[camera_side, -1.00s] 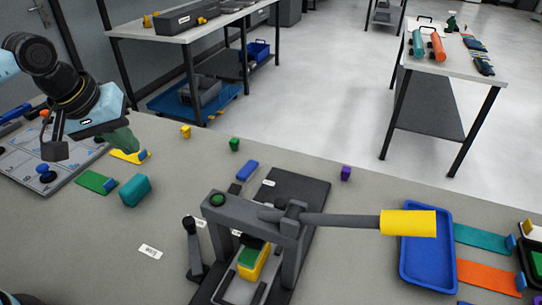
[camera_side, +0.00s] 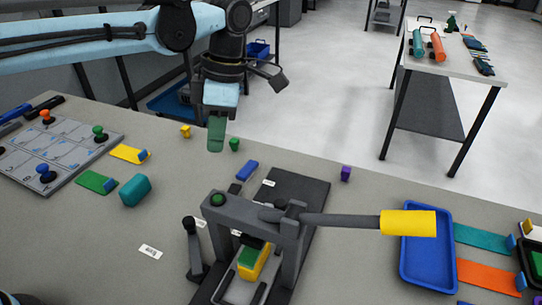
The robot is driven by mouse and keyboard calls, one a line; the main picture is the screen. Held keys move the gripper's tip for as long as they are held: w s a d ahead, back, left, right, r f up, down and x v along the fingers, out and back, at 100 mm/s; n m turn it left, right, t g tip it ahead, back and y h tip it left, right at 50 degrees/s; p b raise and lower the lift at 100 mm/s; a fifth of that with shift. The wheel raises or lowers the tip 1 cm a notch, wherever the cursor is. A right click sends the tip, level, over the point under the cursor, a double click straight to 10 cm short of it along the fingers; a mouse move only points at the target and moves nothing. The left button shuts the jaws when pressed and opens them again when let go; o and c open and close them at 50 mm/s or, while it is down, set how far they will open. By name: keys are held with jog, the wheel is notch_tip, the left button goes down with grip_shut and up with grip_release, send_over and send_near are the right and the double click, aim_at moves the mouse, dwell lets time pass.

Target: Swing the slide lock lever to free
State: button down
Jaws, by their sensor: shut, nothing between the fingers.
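The slide lock lever (camera_side: 193,248) is a dark upright handle with a black knob, standing at the left of the grey press frame (camera_side: 255,216). A white label lies beside its top. The slide below the press holds a yellow and green block (camera_side: 252,262). A long grey press handle with a yellow grip (camera_side: 408,223) reaches to the right. My gripper (camera_side: 215,135) points down above the table's back part, behind and above the lever, well apart from it. Its green fingers are shut and empty.
A blue tray (camera_side: 404,262) stands at the right, with teal and orange strips beside it. A teal block (camera_side: 135,190), green and yellow pieces and a panel with knobs (camera_side: 55,155) lie at the left. Table between teal block and lever is mostly clear.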

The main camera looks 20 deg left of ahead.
jog(key=d+n, duration=0.1)
jog(key=d+f+n+g, duration=0.1)
jog(key=n, duration=0.1)
jog(key=d+f+n+y, duration=0.1)
jog(key=d, duration=0.1)
jog(key=shift+n+g, duration=0.3)
jog(key=x, duration=0.9)
jog(key=shift+a+f, duration=0.15)
jog(key=shift+f, duration=0.25)
jog(key=shift+s+a+f, duration=0.15)
jog(key=shift+s+a, duration=0.75)
jog(key=shift+s, duration=0.3)
jog(key=shift+s+a, duration=0.35)
jog(key=shift+s, duration=0.15)
